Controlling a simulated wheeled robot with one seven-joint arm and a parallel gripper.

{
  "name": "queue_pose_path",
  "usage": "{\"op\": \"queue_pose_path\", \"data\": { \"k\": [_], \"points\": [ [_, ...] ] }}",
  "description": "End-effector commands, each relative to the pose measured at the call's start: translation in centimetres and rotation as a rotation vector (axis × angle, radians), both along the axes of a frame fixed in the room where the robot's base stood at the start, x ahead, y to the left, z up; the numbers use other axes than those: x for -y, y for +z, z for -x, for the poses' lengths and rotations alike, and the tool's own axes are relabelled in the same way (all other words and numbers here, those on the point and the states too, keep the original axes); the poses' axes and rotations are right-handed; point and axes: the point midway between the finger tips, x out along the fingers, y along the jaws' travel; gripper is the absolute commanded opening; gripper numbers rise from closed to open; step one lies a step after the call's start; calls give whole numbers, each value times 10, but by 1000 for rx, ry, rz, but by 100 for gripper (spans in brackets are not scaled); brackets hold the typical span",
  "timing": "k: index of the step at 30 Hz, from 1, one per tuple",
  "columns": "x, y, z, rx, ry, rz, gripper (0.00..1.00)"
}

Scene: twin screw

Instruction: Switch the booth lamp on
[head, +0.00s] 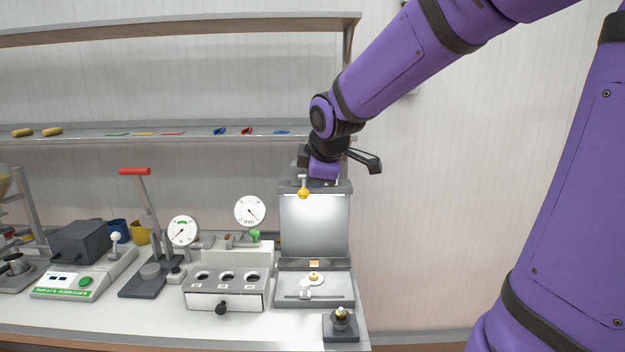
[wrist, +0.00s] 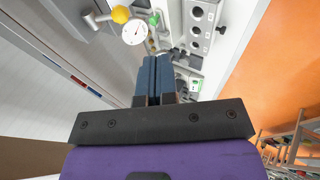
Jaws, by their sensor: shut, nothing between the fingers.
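The booth (head: 315,222) stands at the right end of the bench, a grey frame with a pale back panel that looks bright. A short metal lever with a yellow ball knob (head: 303,193) hangs at the front of its top. In the wrist view the knob (wrist: 120,14) is on a metal stem at the upper left. My gripper (wrist: 154,62) is shut and empty, its blue-grey fingers apart from the knob and to its lower right in that view. In the head view my wrist is at the booth's top and the fingers cannot be made out.
A shelf (head: 180,133) with small coloured items runs behind the booth's top. Left of the booth stand a three-hole block (head: 227,277), dial gauges (head: 250,211) and a red-handled press (head: 135,171). A small dark base with a knob (head: 340,318) sits at the bench's front right.

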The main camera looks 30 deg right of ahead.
Motion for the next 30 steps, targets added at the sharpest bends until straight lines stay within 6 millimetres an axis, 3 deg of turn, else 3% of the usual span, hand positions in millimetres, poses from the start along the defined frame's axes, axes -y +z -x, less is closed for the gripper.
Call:
{"op": "queue_pose_path", "data": {
  "k": [7,25,30],
  "points": [
    [-6,4,13,0,1,1,0],
    [-6,5,15,0,-4,-3,0],
    [-16,12,40,5,-100,-88,0]
  ]
}}
